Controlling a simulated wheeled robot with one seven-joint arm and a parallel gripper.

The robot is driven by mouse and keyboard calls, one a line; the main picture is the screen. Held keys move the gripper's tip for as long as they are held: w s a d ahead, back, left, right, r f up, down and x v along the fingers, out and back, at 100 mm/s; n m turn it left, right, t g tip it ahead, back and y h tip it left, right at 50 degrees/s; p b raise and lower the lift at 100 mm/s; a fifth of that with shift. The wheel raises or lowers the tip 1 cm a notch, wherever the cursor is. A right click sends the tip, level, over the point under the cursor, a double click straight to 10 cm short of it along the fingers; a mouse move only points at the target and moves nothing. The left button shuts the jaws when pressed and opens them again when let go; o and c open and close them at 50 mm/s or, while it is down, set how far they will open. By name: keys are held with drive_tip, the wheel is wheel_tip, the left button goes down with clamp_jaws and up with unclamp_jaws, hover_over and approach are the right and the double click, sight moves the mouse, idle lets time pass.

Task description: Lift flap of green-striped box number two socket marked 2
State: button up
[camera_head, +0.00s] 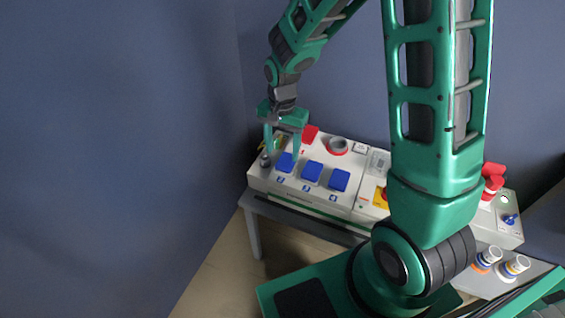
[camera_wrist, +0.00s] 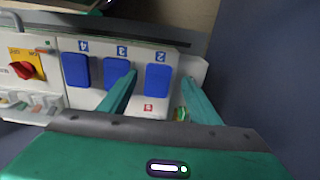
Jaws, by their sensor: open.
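The white box (camera_head: 262,181) stands at the back, with a green stripe low on its front edge in the head view. Three blue flaps lie closed in a row on its top, marked 2, 3 and 4 in the wrist view. The flap of socket 2 (camera_wrist: 158,78) is the rightmost there and the leftmost blue one in the head view (camera_head: 285,163). My gripper (camera_head: 283,152) is open and empty at that flap. In the wrist view my gripper (camera_wrist: 159,76) has its fingertips on either side of the flap. Whether they touch it I cannot tell.
The flap of socket 3 (camera_wrist: 115,72) is partly behind one finger. A red flap (camera_head: 310,134) and a round socket (camera_head: 338,146) lie behind the blue row. A red switch on yellow (camera_wrist: 24,68) is further along. Blue-grey walls stand close behind and left.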

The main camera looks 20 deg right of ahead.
sight(282, 168)
wheel_tip(282, 168, down, 7)
drive_tip(key=shift+r, duration=0.15)
idle(0.4)
